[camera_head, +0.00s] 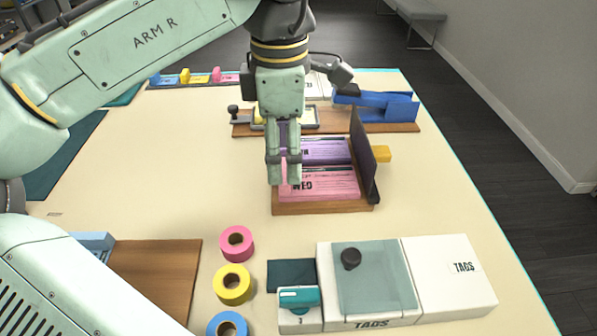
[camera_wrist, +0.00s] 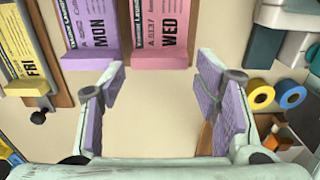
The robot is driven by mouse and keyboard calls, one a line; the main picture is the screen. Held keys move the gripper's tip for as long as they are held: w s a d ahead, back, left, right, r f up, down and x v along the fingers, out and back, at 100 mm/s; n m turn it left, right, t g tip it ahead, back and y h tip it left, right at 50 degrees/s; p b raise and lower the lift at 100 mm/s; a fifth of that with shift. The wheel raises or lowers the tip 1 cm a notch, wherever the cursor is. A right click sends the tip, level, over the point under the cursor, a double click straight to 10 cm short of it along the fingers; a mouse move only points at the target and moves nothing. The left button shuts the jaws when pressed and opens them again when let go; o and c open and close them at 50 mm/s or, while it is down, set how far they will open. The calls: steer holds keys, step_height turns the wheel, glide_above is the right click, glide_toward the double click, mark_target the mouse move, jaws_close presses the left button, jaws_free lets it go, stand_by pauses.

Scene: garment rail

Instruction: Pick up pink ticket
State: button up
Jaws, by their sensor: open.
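The pink ticket (camera_head: 330,184), marked WED, lies in the front part of a wooden holder (camera_head: 322,208) in the head view. It also shows at the top middle of the wrist view (camera_wrist: 161,35), where its far part is cut off by the picture edge. My gripper (camera_head: 284,181) is over the left end of the ticket in the head view and hides part of it. In the wrist view my gripper (camera_wrist: 155,75) is open, with purple-padded fingers wide apart and nothing between them. I cannot tell its exact height above the ticket.
A purple ticket stack (camera_head: 325,151), marked MON in the wrist view (camera_wrist: 92,28), lies beside the pink one. A dark upright plate (camera_head: 363,160) stands at the holder's right. Tape rolls (camera_head: 232,284) and white TAGS boxes (camera_head: 448,275) are in front. The table's left middle is clear.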

steer(key=shift+f, duration=1.45)
steer(key=shift+c, duration=0.3)
steer(key=c, duration=0.3)
steer(key=shift+c, duration=0.2)
